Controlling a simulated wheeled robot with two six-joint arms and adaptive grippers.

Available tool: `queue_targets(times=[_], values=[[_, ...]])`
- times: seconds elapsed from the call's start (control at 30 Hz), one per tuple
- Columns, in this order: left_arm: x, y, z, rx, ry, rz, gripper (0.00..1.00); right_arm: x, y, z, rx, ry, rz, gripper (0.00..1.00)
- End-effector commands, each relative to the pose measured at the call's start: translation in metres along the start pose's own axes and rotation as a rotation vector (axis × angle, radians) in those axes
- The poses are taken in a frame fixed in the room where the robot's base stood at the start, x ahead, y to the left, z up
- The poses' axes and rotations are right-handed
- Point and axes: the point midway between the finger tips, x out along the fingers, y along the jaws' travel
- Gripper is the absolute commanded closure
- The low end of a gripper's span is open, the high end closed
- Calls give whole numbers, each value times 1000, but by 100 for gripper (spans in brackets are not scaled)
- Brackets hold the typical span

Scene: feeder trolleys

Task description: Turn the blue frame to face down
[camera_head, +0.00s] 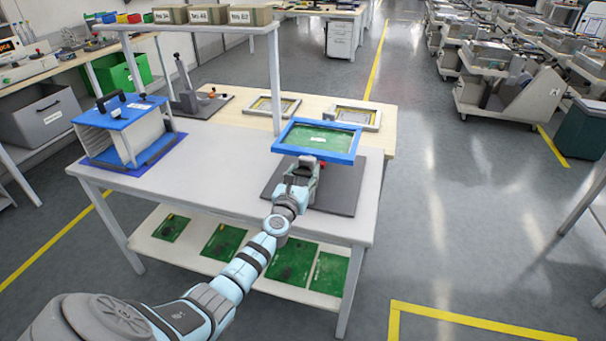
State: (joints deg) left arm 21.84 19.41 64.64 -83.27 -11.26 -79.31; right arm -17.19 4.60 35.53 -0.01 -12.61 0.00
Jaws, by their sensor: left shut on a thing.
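The blue frame (350,157) holds a green board (320,137) with a small white label on its upper face. My left gripper (302,168) is shut on the near edge of the blue frame, left of its middle. The frame is roughly level, over the far part of a dark grey plate (340,193) on the white table. Whether the frame touches something beneath it cannot be told. The fingertips are partly hidden at the frame's edge. My right gripper is not in view.
A blue rack (122,112) stands at the table's left. Two pale frames (357,115) lie behind on a wooden top. A shelf post (274,80) rises close behind the blue frame. Green boards (225,241) lie on the lower shelf. The white table's middle (215,150) is clear.

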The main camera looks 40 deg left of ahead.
Motion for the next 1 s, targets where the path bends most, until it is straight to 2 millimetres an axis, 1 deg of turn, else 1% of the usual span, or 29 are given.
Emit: queue_targets(times=[0.03, 0.07, 0.1, 0.2, 0.5, 0.57, 0.63, 0.73, 0.9, 1.0], values=[[0, 0, 0, 6, 1, 0, 100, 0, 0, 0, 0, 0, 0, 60], [0, 0, 0, 6, 1, 0, 49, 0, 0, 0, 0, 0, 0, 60], [0, 0, 0, 6, 1, 0, 43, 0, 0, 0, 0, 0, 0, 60], [0, 0, 0, 5, 0, 0, 30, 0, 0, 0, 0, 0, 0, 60], [-1, 0, 0, 3, 0, 0, 30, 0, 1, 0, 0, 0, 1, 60], [-4, 0, -1, 2, -1, 0, 30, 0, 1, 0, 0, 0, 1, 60], [-12, 1, 0, 1, -3, 1, 30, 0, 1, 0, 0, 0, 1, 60], [-32, 0, -1, 1, 0, -3, 30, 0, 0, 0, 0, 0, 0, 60], [-83, 0, -2, 4, 3, -2, 30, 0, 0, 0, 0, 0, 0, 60], [-105, 0, -2, 4, 3, -2, 30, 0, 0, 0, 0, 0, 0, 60]])
